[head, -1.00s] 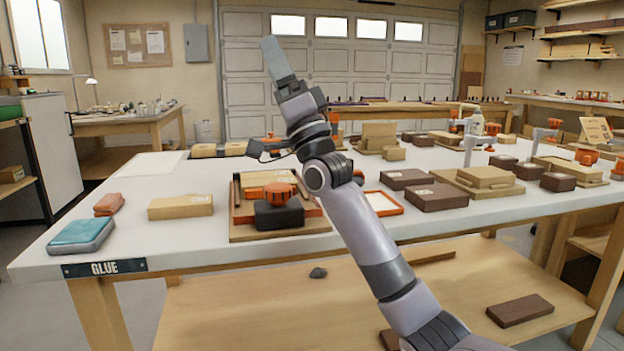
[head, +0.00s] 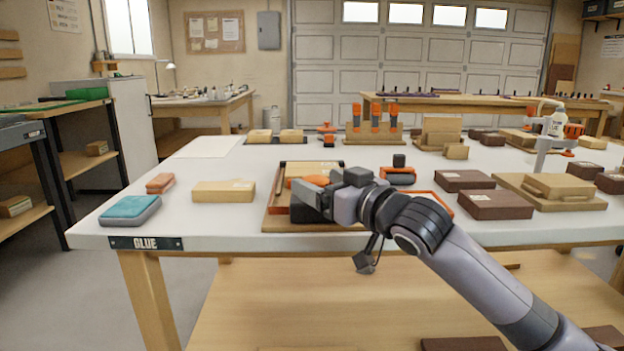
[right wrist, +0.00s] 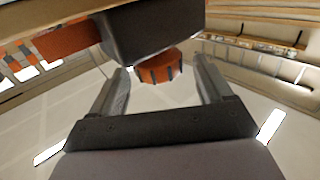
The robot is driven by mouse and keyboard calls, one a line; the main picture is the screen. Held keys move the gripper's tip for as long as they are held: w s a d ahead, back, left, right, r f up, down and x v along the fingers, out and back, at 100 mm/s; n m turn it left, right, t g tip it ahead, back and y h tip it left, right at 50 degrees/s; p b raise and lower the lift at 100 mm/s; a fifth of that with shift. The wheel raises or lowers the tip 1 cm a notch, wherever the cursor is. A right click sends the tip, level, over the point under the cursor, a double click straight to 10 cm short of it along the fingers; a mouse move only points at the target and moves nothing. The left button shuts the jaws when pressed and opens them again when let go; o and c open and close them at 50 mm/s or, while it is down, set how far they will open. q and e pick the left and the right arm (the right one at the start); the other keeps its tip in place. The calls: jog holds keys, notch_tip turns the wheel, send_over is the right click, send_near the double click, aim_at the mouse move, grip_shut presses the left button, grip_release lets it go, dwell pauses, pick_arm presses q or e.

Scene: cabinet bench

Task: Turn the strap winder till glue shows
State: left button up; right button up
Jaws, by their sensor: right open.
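The strap winder has an orange knob (head: 317,181) on a black body (head: 303,212). It sits at the front of a wooden board (head: 275,222) on the bench, by a tan block with an orange strap. My right gripper (head: 312,194) is level with the winder and hides much of it in the head view. In the right wrist view, the orange knob (right wrist: 160,68) shows between the two spread fingertips (right wrist: 162,82), with the black body (right wrist: 150,30) beside it. The gripper is open, and I cannot tell whether it touches the knob. I see no glue. My left gripper is out of view.
A tan block (head: 224,191), a small red-brown item (head: 160,183) and a teal-topped pad (head: 130,209) lie left of the board. Brown boxes (head: 496,205) and an orange-rimmed tray (head: 436,201) lie to its right.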

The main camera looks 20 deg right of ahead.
aim_at(306, 176)
jog(key=shift+b+x, duration=0.35)
jog(key=shift+x, duration=1.8)
jog(key=shift+c, duration=0.3)
jog(key=c, duration=0.9)
